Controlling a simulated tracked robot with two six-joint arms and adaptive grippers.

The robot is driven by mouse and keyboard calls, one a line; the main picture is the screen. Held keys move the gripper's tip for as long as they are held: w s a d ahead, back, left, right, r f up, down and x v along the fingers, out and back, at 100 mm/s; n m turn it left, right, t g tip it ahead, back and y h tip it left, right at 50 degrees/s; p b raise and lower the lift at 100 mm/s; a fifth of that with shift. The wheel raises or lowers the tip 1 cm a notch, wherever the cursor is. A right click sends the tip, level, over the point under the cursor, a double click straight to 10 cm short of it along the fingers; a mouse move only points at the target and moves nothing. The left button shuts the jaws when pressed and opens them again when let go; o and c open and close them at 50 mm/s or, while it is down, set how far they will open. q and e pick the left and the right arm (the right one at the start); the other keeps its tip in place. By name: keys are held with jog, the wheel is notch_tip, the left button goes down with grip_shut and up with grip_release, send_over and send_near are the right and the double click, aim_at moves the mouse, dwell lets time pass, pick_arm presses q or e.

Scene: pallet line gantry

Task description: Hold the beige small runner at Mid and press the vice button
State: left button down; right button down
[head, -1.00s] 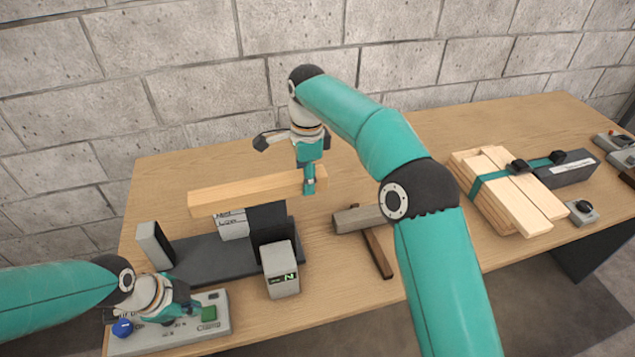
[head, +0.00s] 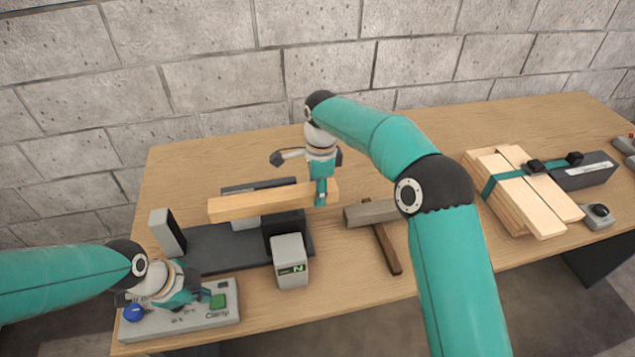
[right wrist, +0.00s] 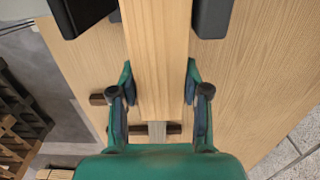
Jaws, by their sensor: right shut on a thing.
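The beige small runner (head: 255,205) is a long pale wooden bar. My right gripper (head: 320,197) is shut on it near its right end and holds it level over the dark vice (head: 205,248). In the right wrist view the runner (right wrist: 158,60) lies between the fingers and passes between two dark jaws. The bar hides any height marks in the head view. The button panel (head: 180,327), marked Clamp, has a blue button (head: 134,313) and a green button (head: 218,301). My left gripper (head: 206,296) is just left of the green button; contact and finger opening are unclear.
A grey box with a green N display (head: 291,270) stands at the vice's front. A mallet (head: 383,235) lies to the right. A strapped stack of boards (head: 520,190) and a small knob box (head: 599,216) are further right. The back of the table is clear.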

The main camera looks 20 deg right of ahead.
aim_at(217, 301)
jog(key=shift+f, duration=2.45)
jog(key=shift+r, duration=0.15)
pick_arm(q)
jog(key=shift+x, duration=2)
